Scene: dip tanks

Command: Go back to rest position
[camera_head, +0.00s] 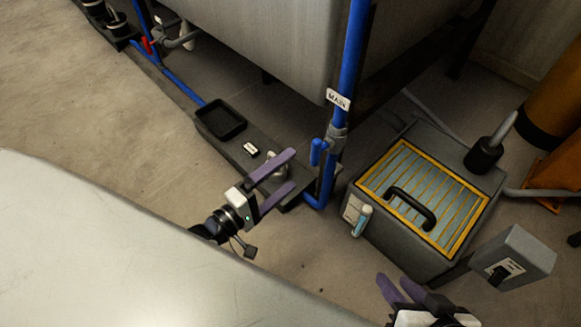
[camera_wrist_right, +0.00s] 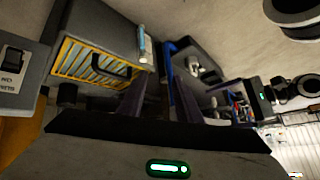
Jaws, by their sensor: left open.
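My left gripper (camera_head: 292,169) has its two purple fingers apart, over the dark floor strip near the blue pipe. A grey fitting (camera_head: 272,172) shows between the fingers; I cannot tell that they touch it. My right gripper (camera_head: 393,280) is at the bottom edge of the head view, in front of the grey box. In the right wrist view its fingers (camera_wrist_right: 158,88) stand apart with nothing held between them.
A grey box (camera_head: 393,243) with a yellow-framed grate and black handle stands at right, with a switch box (camera_head: 515,262) beside it. A blue vertical pipe (camera_head: 350,60) labelled MAIN rises near a large grey tank (camera_head: 270,35). A black tray (camera_head: 221,120) lies on the strip.

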